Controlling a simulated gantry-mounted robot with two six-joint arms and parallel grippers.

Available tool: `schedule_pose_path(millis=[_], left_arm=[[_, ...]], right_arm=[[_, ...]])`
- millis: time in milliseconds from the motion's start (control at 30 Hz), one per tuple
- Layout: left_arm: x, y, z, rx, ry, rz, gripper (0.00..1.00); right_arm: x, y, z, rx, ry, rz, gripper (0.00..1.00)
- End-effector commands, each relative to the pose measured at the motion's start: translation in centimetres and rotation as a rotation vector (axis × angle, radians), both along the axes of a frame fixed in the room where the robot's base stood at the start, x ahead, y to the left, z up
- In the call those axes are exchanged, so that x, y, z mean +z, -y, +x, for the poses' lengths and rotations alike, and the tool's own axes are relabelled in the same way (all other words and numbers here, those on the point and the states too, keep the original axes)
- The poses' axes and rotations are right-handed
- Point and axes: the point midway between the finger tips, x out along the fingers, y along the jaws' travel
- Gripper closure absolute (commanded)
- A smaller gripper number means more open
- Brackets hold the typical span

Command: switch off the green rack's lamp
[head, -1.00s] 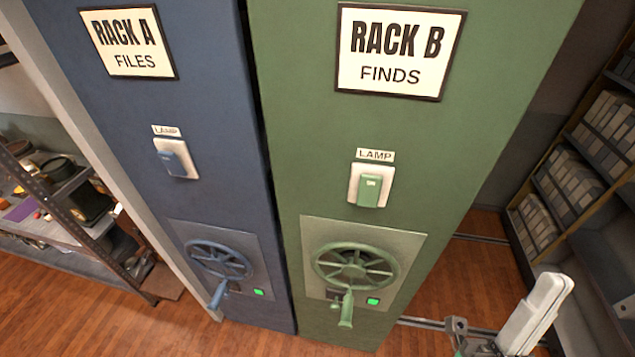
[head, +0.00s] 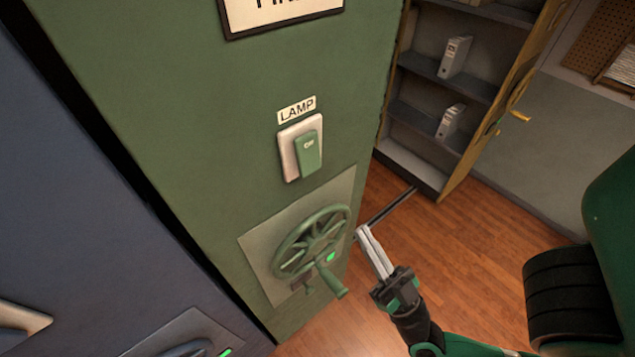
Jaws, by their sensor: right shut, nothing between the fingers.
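The green rack (head: 190,110) fills the middle of the view, seen at a slant. Its lamp switch (head: 307,154) is a green rocker on a cream plate under a LAMP label (head: 297,109). The small lettering on the rocker is too small to read surely. My right gripper (head: 362,233) is shut and empty. In the picture it is below and right of the switch, beside the handwheel's right edge, and clear of the switch. My left gripper is not in view.
A green handwheel (head: 312,240) with a projecting crank handle (head: 329,281) and a lit green light (head: 331,257) is below the switch. The blue rack (head: 70,210) stands at left. An open shelf unit (head: 440,95) stands behind right. Wooden floor (head: 460,240) between is clear.

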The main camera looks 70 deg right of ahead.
Motion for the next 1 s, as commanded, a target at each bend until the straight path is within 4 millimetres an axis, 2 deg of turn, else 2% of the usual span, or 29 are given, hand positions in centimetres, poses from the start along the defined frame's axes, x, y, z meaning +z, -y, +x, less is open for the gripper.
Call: schedule_pose_path(millis=[233,367,800,867,1000], left_arm=[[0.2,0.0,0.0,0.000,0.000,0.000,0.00],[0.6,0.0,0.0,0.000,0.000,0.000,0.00],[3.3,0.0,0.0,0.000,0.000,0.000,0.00],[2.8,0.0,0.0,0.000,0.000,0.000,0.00],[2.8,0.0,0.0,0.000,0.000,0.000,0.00]], right_arm=[[0.3,0.1,0.2,-0.001,0.002,-0.001,1.00],[1.2,0.6,1.0,-0.004,0.008,-0.001,1.00],[6.8,4.5,7.1,-0.002,0.006,-0.002,1.00],[6.0,5.0,8.1,-0.002,0.004,-0.002,1.00],[5.8,5.9,9.6,-0.001,0.003,-0.002,1.00]])
